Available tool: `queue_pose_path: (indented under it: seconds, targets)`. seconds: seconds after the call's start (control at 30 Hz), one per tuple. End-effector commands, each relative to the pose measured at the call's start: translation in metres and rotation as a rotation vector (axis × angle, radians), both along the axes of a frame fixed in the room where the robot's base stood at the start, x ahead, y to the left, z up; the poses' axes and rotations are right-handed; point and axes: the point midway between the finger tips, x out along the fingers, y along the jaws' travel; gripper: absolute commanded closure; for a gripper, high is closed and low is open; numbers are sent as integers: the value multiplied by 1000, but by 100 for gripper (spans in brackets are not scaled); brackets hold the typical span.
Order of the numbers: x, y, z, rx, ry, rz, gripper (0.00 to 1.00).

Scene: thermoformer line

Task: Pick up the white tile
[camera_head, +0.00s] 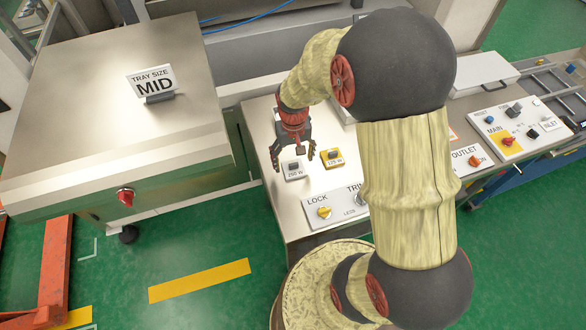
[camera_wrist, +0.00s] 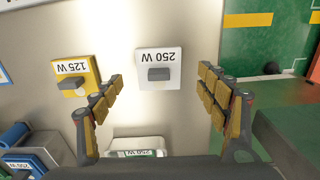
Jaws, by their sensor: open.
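The white tile (camera_wrist: 174,60) is marked "250 W" and has a grey knob on top. It lies flat on the metal bench top, and also shows in the head view (camera_head: 292,171). My gripper (camera_head: 293,160) is open above it, pointing down. In the wrist view my gripper (camera_wrist: 162,78) has one finger at each side of the white tile, with clear gaps. Nothing is between the fingers that they touch. The height of the fingertips above the tile is hard to tell.
A yellow tile (camera_wrist: 84,71) marked "125 W" lies close to the white one, near one finger; it also shows in the head view (camera_head: 333,157). A LOCK panel (camera_head: 337,207) is at the bench front. A metal cabinet with a "TRAY SIZE MID" sign (camera_head: 152,82) stands left.

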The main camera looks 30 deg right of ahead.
Motion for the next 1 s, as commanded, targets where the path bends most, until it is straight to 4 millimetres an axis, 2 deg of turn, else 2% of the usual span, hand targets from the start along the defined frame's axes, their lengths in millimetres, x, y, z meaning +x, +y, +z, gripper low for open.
queue_pose_path:
  seconds: [0.2,0.47,1.0]
  targets:
    - [2,-2,-33,1,3,0,26]
    - [3,-2,-38,0,1,0,26]
    - [3,-2,-38,0,1,0,55]
